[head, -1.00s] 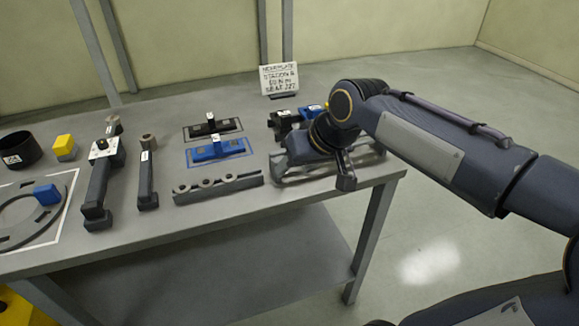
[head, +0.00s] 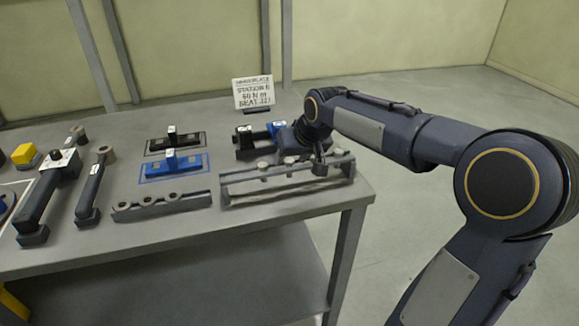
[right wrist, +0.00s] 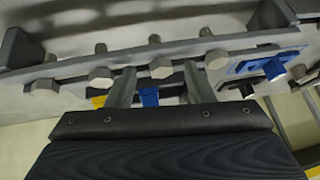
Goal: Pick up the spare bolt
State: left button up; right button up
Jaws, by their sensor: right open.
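Several hex-headed bolts stand in a grey bolt rack (head: 290,196) at the front right of the table. I cannot tell by its look which one is the spare bolt. My right gripper (head: 318,165) is over the right part of this rack. In the right wrist view, its two fingers (right wrist: 159,82) are open and apart, and one bolt head (right wrist: 160,67) shows between their tips. Other bolt heads (right wrist: 100,77) stand to either side. Nothing is held, and I cannot tell whether a finger touches the bolt. My left gripper is out of view.
A lower holder with several rings (head: 162,206) stands left of the rack. Behind are a blue part (head: 174,163), a black part (head: 171,142) and a sign (head: 253,93). Two dark tools (head: 50,195) (head: 95,187) lie at left. The table's front edge is close to the rack.

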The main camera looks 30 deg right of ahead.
jog(key=shift+c, duration=0.2)
grip_shut()
jog(key=shift+r, duration=0.1)
